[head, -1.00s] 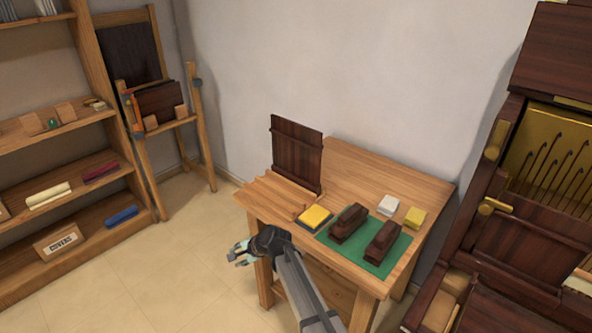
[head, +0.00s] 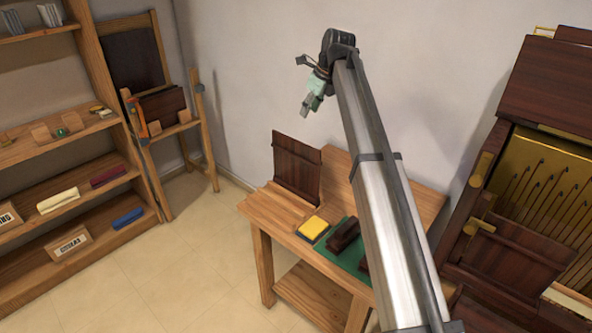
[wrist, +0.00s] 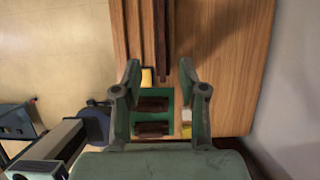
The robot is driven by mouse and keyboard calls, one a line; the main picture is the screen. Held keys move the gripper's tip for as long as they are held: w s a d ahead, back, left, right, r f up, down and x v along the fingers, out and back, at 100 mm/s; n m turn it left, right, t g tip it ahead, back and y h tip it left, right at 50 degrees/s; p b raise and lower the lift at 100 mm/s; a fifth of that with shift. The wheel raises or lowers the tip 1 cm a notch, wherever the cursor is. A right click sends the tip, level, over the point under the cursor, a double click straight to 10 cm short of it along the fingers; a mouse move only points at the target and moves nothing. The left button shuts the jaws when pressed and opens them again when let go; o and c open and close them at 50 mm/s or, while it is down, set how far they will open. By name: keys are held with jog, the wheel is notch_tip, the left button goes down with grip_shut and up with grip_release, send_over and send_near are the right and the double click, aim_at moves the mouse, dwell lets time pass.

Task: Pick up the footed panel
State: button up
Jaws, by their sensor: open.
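A dark brown plank panel (head: 297,168), which I take to be the footed panel, stands upright on the left part of the wooden workbench (head: 262,208). Any feet at its base are too small to make out. In the wrist view the panel (wrist: 162,40) shows from above as a narrow dark strip, nearly edge-on. My gripper (head: 309,107) is raised high above the bench, apart from the panel. Its open, empty fingers (wrist: 160,69) point down, with the strip's near end between them in the wrist view.
A yellow-topped block (head: 313,228) and dark brown blocks (head: 343,234) on a green mat (head: 320,246) lie on the bench's near side. My arm hides the bench's right part. A shelf unit (head: 100,160) stands left, a dark piano-like cabinet (head: 515,235) right. The wall (head: 245,90) is behind.

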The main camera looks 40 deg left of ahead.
aim_at(296, 141)
jog(key=p+x, duration=0.2)
jog(key=x, duration=1)
jog(key=shift+w+p, duration=0.1)
jog(key=shift+p, duration=0.25)
jog(key=p+x, duration=0.2)
jog(key=x, duration=0.2)
jog(key=shift+w, duration=0.15)
jog(key=shift+f, duration=0.6)
jog(key=shift+a+f, duration=0.1)
jog(key=shift+f, duration=0.1)
grip_shut()
